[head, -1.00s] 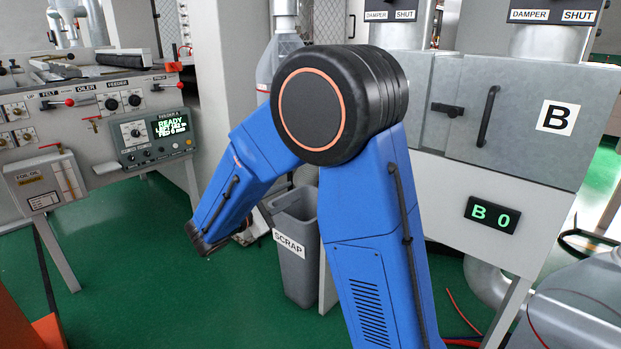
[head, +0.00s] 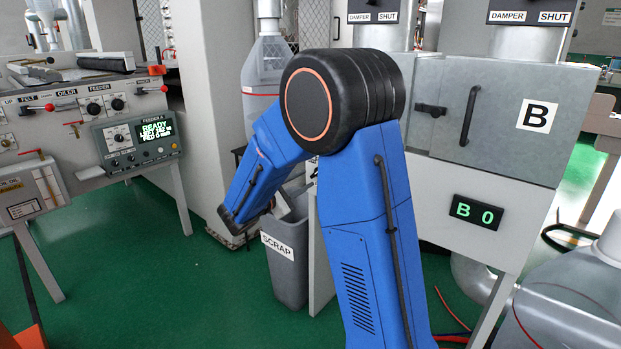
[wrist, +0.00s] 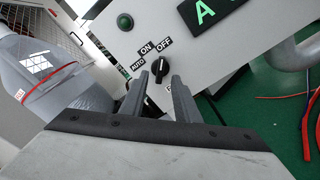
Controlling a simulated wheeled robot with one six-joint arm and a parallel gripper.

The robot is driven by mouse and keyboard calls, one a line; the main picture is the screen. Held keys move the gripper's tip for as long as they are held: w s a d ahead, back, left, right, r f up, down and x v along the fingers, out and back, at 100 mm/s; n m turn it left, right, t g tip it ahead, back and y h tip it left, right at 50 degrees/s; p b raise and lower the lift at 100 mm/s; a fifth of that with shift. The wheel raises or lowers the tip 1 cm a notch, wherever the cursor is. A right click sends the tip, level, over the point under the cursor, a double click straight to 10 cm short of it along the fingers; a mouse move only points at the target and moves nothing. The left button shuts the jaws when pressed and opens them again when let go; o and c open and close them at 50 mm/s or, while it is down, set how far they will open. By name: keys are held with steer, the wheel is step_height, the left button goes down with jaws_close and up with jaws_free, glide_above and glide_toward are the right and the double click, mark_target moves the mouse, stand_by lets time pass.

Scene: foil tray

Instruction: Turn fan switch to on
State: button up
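The fan switch (wrist: 160,69) is a black rotary knob on a pale panel in the wrist view. AUTO, ON and OFF labels sit around its upper left and top. Its grip bar stands roughly upright in the picture, the top end close to the OFF label; the exact setting is hard to read. My gripper (wrist: 160,76) is open, with one finger on each side of the knob in the picture. I cannot tell whether either finger touches it.
A green lamp (wrist: 125,20) and a green "A" display (wrist: 207,10) are above the switch. In the head view are a scrap bin (head: 288,262), cabinet B (head: 505,120) and a feeder panel (head: 140,140).

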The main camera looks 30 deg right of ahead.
mark_target(311, 177)
steer(key=shift+x, duration=2.15)
jaws_close()
